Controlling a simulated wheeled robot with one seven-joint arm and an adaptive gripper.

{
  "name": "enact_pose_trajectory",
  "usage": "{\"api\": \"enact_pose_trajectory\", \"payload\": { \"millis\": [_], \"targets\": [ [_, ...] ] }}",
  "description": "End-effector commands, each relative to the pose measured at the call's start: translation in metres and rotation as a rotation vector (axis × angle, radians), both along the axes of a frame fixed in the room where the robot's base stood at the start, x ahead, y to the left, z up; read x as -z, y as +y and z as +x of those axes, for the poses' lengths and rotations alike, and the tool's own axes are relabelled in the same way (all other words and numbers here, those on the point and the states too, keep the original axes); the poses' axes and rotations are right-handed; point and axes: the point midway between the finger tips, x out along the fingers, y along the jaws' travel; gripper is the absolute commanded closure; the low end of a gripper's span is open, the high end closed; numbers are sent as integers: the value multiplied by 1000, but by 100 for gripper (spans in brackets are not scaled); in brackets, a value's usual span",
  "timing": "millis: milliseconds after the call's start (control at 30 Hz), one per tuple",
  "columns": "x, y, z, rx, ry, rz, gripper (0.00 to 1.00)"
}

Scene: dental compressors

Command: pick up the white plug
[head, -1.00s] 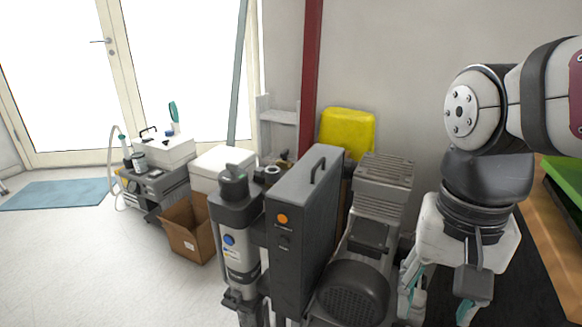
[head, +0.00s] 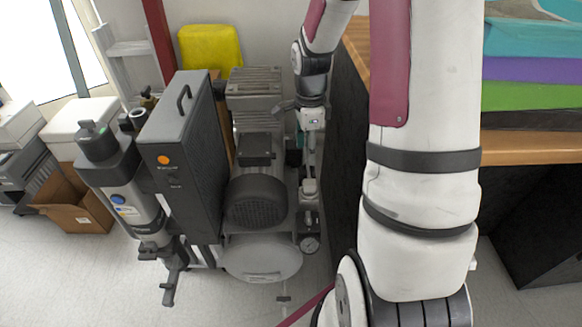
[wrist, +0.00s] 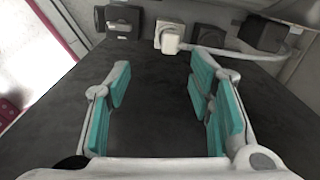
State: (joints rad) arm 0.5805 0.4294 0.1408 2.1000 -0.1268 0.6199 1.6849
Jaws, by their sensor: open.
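The white plug (wrist: 170,39) shows in the wrist view near the top middle, a small white block with a pale cord running off to the right. It sits among dark socket-like boxes, beyond the fingertips. My gripper (wrist: 160,72) is open and empty, with teal pads on both fingers, and the plug lies ahead between the finger lines, apart from them. In the head view my gripper (head: 304,140) reaches down between the compressor and the dark desk side, mostly hidden by my own wrist. I cannot make out the plug in the head view.
Dark boxes flank the plug, one on the left (wrist: 121,20) and one on the right (wrist: 263,33). The compressor (head: 258,200) stands left of my arm, with a grey cabinet (head: 185,150) beside it. The wooden desk (head: 530,145) stands right. The gap is narrow.

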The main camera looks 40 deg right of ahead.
Motion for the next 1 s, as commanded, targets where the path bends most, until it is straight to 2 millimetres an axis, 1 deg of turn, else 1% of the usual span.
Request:
{"api": "enact_pose_trajectory", "payload": {
  "millis": [33, 100, 200, 267, 333, 500, 600, 700, 867, 1000],
  "targets": [
    [9, -6, 2, 46, 1, 7, 52],
    [18, -11, 5, 94, -4, 10, 52],
    [26, -15, 6, 128, -6, 14, 52],
    [33, -15, 7, 135, -7, 14, 52],
    [44, -16, 6, 134, -5, 14, 52],
    [78, -15, 6, 133, -5, 15, 52],
    [95, -15, 6, 131, -5, 14, 52],
    [105, -16, 7, 132, -7, 13, 52],
    [113, -16, 7, 132, -7, 13, 52],
    [127, -20, 8, 133, -7, 14, 52]
  ]
}}
